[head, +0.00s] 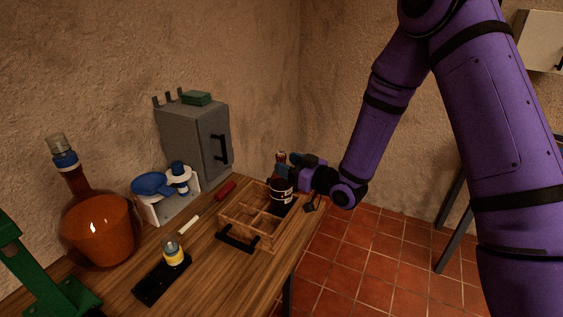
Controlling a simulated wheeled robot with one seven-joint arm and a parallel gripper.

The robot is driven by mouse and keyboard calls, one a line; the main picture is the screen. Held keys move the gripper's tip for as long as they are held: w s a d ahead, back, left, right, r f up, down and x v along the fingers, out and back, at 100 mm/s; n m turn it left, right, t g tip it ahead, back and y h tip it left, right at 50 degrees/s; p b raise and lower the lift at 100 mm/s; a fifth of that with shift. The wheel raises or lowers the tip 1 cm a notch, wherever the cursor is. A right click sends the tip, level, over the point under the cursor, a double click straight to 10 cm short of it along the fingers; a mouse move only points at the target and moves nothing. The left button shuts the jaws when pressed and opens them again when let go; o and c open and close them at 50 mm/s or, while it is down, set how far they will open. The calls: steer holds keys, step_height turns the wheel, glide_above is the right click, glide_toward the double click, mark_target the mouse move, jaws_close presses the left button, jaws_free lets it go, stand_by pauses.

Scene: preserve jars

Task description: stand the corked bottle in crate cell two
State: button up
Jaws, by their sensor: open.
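A dark bottle (281,192) with a pale label band stands upright at the far right part of the wooden crate (234,225), which has dividers and a black handle at its near side. It appears to be inside the far right cell, though its base is hidden by the crate wall. A brownish top shows above my gripper. My gripper (283,172) is open at the bottle's neck, with its fingers beside it. I cannot tell whether they touch it. No cell numbers are readable. The other cells look empty.
A yellow-banded jar (173,253) stands on a black mat (152,290). A grey cabinet (186,140), a white stand (160,211) with blue parts and a large amber flask (100,232) line the wall.

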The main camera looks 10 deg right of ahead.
steer(key=v, duration=0.9)
steer(key=s+d+r+m+g+h, duration=0.1)
steer(key=d+r+m+h, duration=0.2)
steer(key=d+r+h, duration=0.85)
steer(key=s+d+r+m+g, duration=0.1)
steer(key=s+r, duration=0.3)
steer(key=s, duration=0.5)
steer(key=s+d+r+m+g+h, duration=0.1)
steer(key=s+r+m+g, duration=0.2)
steer(key=s, duration=0.6)
steer(key=s+d+r+m+g, duration=0.1)
steer(key=s+r+m+g, duration=0.1)
steer(key=s+r, duration=0.3)
steer(key=s, duration=0.4)
steer(key=shift+g, duration=0.3)
